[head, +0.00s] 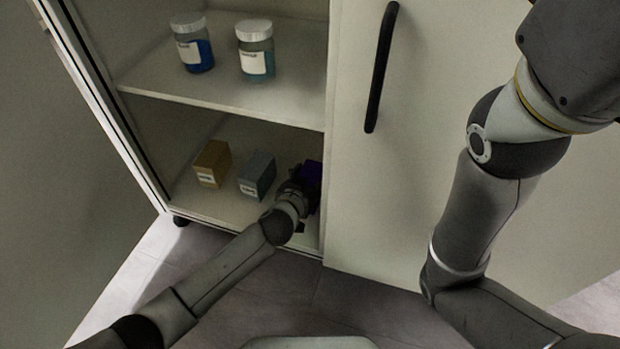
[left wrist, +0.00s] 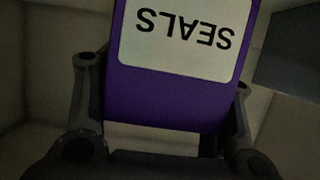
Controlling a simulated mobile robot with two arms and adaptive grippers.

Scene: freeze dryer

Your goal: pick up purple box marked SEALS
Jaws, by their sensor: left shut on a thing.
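The purple box marked SEALS (head: 314,172) is on the right of the cabinet's lower shelf in the head view, partly hidden by my left gripper (head: 300,188). In the left wrist view the purple box (left wrist: 165,100) fills the middle, its white label upside down. The fingers of my left gripper (left wrist: 160,120) lie along both sides of the box, and the gripper is shut on it. I cannot tell whether the box touches the shelf. My right arm shows at the right of the head view, but its gripper is out of view.
A grey box (head: 257,175) stands just left of my left gripper, and a tan box (head: 212,163) farther left. A blue jar (head: 193,50) and a teal jar (head: 256,62) stand on the upper shelf (head: 230,97). A closed door with a black handle (head: 381,68) is at the right.

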